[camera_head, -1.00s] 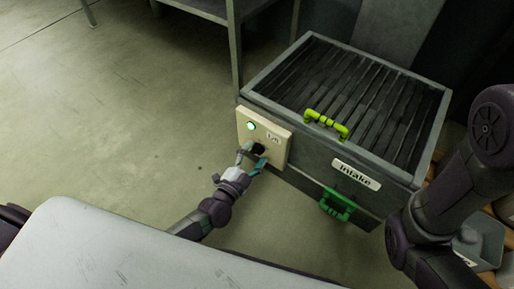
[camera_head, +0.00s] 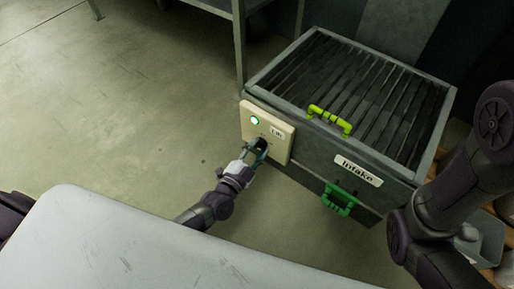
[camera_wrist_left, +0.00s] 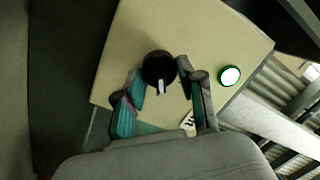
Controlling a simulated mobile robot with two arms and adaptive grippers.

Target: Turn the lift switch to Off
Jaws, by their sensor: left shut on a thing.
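The lift switch is a black round knob with a light pointer mark, in the middle of a cream panel (camera_head: 280,137) labelled "Lift" on the side of the intake box. In the left wrist view the knob (camera_wrist_left: 159,68) sits between the fingertips of my left gripper (camera_wrist_left: 160,82). A lit green-rimmed lamp (camera_head: 255,120) is on the panel above the knob; it also shows in the left wrist view (camera_wrist_left: 229,76). My left gripper (camera_head: 257,150) is shut on the knob. My right gripper is not in view.
The grey intake box (camera_head: 318,160) has a slatted top, a yellow-green handle (camera_head: 329,120) and a green handle (camera_head: 339,199). A metal table or rack (camera_head: 239,50) stands behind. The floor (camera_head: 120,110) to the left is clear. A grey bin (camera_head: 485,243) is at lower right.

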